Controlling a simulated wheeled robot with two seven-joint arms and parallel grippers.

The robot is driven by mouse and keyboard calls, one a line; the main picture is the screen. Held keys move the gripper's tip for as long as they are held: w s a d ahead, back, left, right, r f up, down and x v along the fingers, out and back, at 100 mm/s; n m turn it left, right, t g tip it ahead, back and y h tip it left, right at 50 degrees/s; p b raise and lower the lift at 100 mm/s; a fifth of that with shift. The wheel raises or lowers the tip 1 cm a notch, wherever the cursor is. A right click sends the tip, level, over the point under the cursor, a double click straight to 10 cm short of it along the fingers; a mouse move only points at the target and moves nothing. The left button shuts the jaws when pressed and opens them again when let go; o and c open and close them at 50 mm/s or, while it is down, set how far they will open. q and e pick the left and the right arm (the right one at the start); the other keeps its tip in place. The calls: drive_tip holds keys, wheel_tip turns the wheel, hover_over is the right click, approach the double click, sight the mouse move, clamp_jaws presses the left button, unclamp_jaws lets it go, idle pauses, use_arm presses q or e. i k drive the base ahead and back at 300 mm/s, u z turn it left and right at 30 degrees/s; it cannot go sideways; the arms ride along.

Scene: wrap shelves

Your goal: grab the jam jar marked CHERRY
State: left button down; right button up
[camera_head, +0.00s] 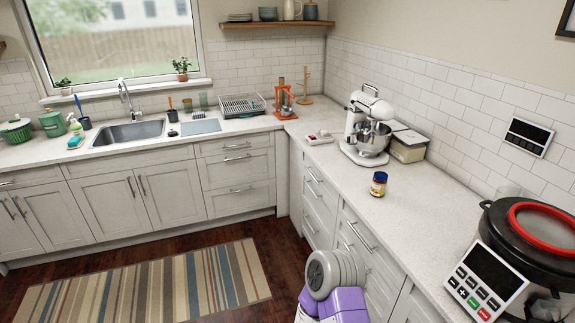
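A small jar (379,184) stands upright on the right-hand counter, in front of the stand mixer. It has a dark lid, a dark blue label band and yellowish parts above and below it. Its label is too small to read, so I cannot tell whether it says CHERRY. No other jam jar can be made out. Neither of my grippers is in view.
The counter (420,215) around the jar is clear. A white stand mixer (368,125) and a lidded container (408,146) stand behind it. A large black cooker (530,245) with a red ring is at the near right. A striped rug (150,285) lies on the floor.

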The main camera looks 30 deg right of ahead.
sight(377, 189)
drive_tip(key=u, duration=0.2)
drive_tip(key=i, duration=1.95)
drive_tip(key=z, duration=1.4)
drive_tip(key=i, duration=0.85)
drive_tip(key=z, duration=0.95)
